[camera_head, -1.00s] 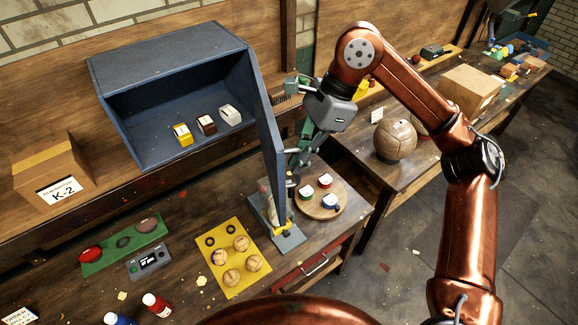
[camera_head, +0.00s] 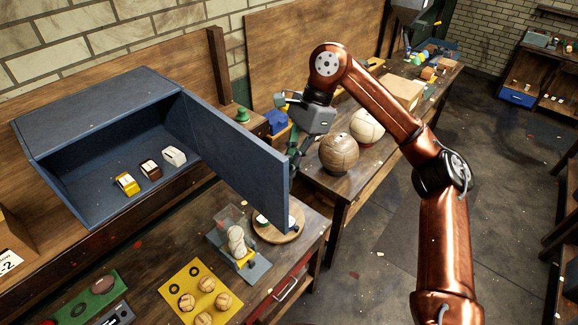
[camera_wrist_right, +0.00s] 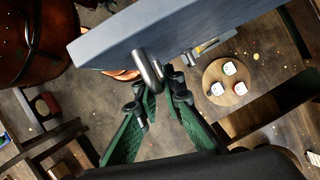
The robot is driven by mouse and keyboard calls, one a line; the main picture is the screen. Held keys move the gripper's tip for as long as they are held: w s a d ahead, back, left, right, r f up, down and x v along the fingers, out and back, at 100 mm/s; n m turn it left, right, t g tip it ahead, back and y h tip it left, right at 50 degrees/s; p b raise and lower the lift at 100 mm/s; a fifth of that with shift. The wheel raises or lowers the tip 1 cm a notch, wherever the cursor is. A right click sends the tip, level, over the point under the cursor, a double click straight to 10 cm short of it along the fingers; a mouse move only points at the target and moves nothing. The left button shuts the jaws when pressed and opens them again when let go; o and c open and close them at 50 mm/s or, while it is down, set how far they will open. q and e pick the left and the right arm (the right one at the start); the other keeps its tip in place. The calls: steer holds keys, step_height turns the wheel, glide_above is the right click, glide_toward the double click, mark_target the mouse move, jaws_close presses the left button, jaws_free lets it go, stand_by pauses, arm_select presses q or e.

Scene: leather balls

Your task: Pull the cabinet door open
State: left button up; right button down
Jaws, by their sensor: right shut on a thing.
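The blue-grey cabinet (camera_head: 100,110) stands on the bench at the left with its front open. Its door (camera_head: 235,150) is hinged on the right side and stands swung well out over the bench. My right gripper (camera_head: 296,152) is at the door's free edge, partly hidden behind it. The right gripper's green-padded fingers (camera_wrist_right: 160,92) are shut on this handle. My left gripper is not in view.
A yellow mat (camera_head: 175,305) holds several balls. Larger balls (camera_head: 339,153) rest on the right bench.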

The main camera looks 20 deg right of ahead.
steer(key=c, duration=2)
jaws_free()
steer(key=shift+c, duration=0.2)
steer(key=shift+r, duration=0.1)
steer(key=v, duration=1.1)
steer(key=shift+d+r, duration=0.25)
steer(key=shift+r, duration=0.1)
